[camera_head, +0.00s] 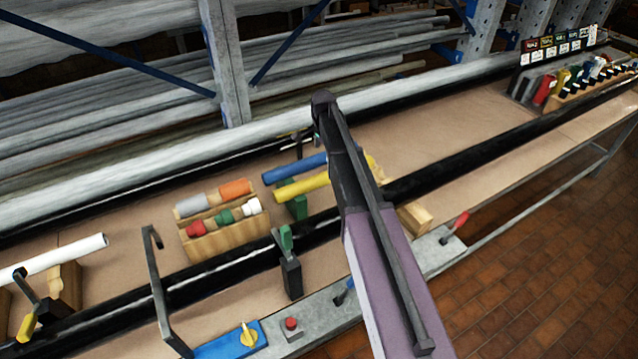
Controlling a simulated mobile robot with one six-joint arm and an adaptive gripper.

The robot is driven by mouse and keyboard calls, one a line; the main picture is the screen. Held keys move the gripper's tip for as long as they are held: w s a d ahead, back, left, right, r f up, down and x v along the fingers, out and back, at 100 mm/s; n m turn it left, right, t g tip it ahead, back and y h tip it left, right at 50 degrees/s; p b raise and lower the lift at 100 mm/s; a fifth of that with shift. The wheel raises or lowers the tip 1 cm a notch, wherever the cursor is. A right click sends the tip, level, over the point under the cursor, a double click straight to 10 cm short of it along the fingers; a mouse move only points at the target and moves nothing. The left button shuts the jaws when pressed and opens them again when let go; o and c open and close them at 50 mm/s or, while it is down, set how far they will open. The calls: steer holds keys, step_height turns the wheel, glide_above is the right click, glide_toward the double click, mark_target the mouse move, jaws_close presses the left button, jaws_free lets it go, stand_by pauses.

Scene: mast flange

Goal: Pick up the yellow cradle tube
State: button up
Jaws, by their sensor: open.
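The yellow cradle tube (302,187) lies nearly level across a green support (293,206) in the middle of the bench. Its left end shows, and its middle is hidden behind my dark and purple arm. A bit of yellow shows past the arm's right side, probably its other end. A blue tube (293,169) lies just behind it, roughly parallel. My arm rises from the lower right and crosses in front of the tubes. I cannot make out my gripper's fingers; they seem hidden behind the arm.
A wooden rack (226,238) with coloured cylinders stands left of the tubes. A green-handled clamp (287,257) and long black rail stand in front. A wooden block (414,218) sits right of my arm. A white tube (60,256) lies far left. The bench right of centre is clear.

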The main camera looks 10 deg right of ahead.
mark_target(322, 176)
steer(key=shift+f+b, duration=3.45)
steer(key=shift+f, duration=0.3)
steer(key=shift+f, duration=0.15)
steer(key=shift+s+a+f+b, duration=0.1)
steer(key=shift+s+f+b, duration=0.05)
steer(key=shift+f+b, duration=2.45)
steer(key=shift+r, duration=0.15)
steer(key=shift+c, duration=0.2)
steer(key=c, duration=1.3)
